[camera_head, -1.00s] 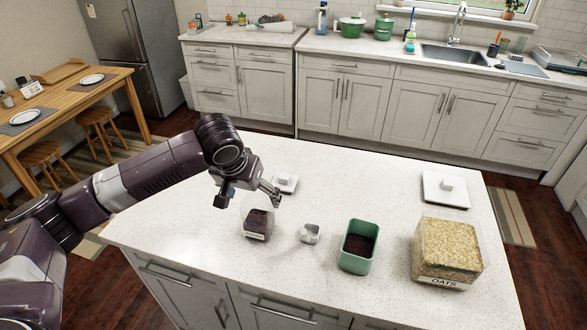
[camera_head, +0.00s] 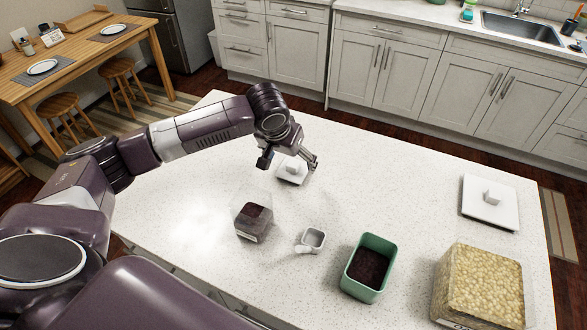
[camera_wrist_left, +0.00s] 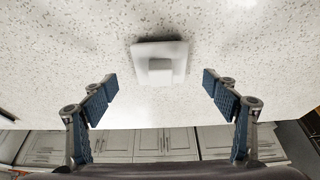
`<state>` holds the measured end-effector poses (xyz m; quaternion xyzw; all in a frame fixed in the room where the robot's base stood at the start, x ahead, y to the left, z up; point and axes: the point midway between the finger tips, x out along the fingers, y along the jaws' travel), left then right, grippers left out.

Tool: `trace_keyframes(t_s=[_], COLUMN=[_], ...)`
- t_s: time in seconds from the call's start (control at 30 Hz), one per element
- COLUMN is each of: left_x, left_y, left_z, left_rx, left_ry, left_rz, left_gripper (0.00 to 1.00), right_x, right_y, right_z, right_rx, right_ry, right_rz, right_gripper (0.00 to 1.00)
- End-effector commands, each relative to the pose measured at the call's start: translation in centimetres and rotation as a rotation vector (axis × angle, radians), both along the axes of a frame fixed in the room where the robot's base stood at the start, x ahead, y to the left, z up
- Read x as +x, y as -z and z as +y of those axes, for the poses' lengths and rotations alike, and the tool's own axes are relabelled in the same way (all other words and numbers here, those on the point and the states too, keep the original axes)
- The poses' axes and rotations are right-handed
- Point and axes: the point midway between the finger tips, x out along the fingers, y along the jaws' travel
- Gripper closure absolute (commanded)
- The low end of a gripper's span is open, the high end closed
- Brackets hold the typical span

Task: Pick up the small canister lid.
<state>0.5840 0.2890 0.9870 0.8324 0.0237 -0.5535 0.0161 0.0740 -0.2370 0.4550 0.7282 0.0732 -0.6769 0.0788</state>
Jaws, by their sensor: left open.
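The small canister lid (camera_head: 291,178) is a white square plate with a block-shaped knob. It lies flat on the white island counter, behind the small canister (camera_head: 254,221) of dark contents. My left gripper (camera_head: 289,161) is open and empty, close to the lid, with its fingers on either side of the knob in the head view. In the left wrist view, the lid (camera_wrist_left: 177,48) lies ahead of the open fingers (camera_wrist_left: 160,86), roughly centred between them and not touched by them. My right gripper is not in view.
A small white scoop-like cup (camera_head: 313,239), a green container of dark contents (camera_head: 386,247) and a large oats canister (camera_head: 482,285) stand along the counter's near side. A larger white lid (camera_head: 478,211) lies at the right. The counter's middle is clear.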

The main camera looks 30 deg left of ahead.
Motion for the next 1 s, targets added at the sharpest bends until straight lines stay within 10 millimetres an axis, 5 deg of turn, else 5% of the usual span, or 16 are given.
trace_keyframes(t_s=[0.3,0.57,1.0], left_x=[1.6,1.7,1.7], left_y=[3.2,3.4,3.4], left_z=[0.2,0.2,0.2], left_rx=[0.001,0.001,0.001], left_ry=[0.0,0.001,0.001], left_rz=[0.002,0.001,0.0], left_gripper=[0.2,0.21,0.66], right_x=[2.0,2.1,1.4], right_y=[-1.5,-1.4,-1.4], right_z=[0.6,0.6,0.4], right_rx=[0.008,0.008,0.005], right_ry=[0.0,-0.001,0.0], right_rz=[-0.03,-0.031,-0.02], right_gripper=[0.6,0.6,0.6])
